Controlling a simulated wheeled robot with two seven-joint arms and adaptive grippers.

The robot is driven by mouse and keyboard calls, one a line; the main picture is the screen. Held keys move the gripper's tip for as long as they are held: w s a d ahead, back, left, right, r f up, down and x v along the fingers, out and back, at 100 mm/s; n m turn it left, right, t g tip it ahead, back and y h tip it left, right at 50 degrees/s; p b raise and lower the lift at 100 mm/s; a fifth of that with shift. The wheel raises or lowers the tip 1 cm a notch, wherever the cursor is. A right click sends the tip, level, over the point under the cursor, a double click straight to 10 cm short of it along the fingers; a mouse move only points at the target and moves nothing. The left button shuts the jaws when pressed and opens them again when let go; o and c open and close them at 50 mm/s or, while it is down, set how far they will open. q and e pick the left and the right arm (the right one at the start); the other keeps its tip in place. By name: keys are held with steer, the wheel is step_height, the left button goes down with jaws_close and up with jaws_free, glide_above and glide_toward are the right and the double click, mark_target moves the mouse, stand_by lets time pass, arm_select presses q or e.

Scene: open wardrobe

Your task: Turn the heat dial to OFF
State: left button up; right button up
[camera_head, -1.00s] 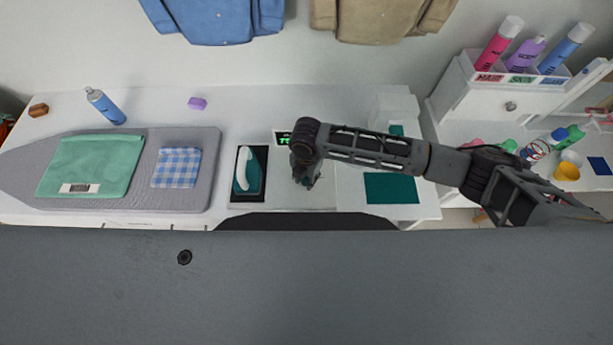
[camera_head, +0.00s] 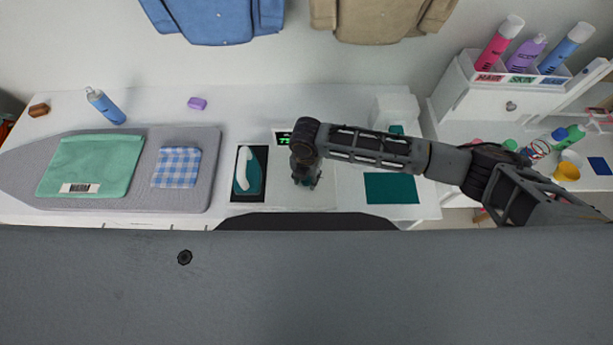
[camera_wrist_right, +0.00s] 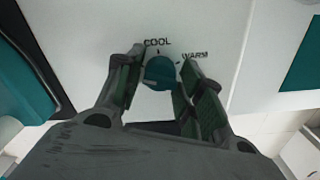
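The round teal heat dial (camera_wrist_right: 160,72) sits on a white panel in the right wrist view. The labels COOL and WARM are printed above it and to its upper right; I see no OFF label, and the dial's lower edge is partly covered. My right gripper (camera_wrist_right: 162,66) has one finger on each side of the dial, with a small gap at the left; contact at the right is unclear. In the head view my right gripper (camera_head: 306,174) reaches down over the panel and hides the dial. My left gripper is not in view.
A teal iron (camera_head: 254,172) lies on a dark rest left of my right gripper. A small green-lit display (camera_head: 284,139) is just behind it. The ironing board (camera_head: 110,200) with folded cloths is further left. A teal square (camera_head: 391,188) lies to the right.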

steer(key=shift+o, duration=0.9)
steer(key=shift+r, duration=0.15)
step_height(320, 180, up, 12)
steer(key=shift+f, duration=0.2)
stand_by(0.6)
